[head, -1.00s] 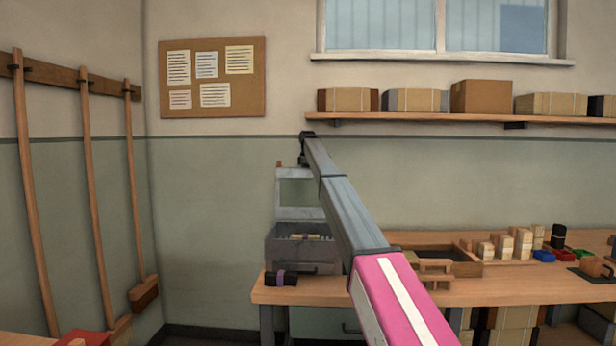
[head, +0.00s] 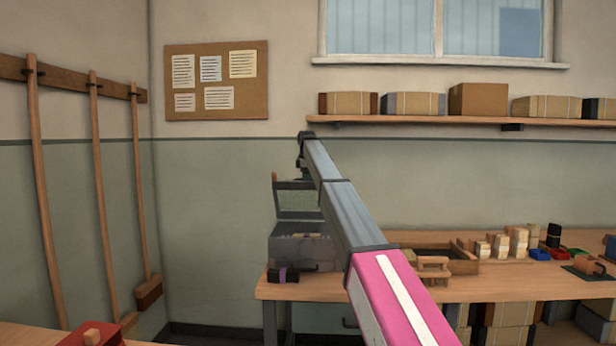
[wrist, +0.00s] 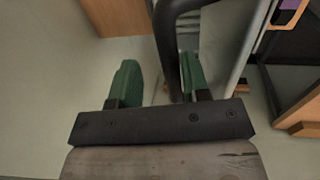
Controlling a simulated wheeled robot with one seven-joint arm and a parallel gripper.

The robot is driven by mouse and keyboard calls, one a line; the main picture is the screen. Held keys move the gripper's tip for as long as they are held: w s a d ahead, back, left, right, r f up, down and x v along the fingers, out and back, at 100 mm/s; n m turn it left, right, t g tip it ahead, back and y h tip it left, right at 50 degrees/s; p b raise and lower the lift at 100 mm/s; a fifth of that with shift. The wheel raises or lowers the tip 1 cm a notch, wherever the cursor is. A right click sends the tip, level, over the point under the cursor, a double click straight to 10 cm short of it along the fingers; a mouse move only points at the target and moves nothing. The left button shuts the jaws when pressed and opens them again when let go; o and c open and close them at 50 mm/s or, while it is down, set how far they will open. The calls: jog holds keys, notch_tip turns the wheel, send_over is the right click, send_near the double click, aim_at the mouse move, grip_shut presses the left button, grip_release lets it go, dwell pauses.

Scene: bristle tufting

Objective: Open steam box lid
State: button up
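The grey steam box (head: 275,250) stands at the left end of the workbench in the head view. Its framed lid (head: 296,184) is raised above the box, with a pane in the frame and a small wooden knob at the top left. The inside of the box looks hazy. My gripper (wrist: 158,75) has two green fingers spread apart in the wrist view. A dark curved bar (wrist: 168,35) runs between them, close to the right finger; I cannot tell whether it touches. In the head view my gripper is small and dark, above the lid.
The workbench (head: 400,290) carries a black and purple item (head: 283,275) in front of the box, a wooden tray (head: 462,266) and several blocks to the right. A shelf with boxes (head: 478,99) hangs above.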

jog(key=s+f, duration=1)
jog(key=s, duration=0.2)
jog(key=shift+s+a, duration=0.25)
jog(key=shift+s, duration=0.05)
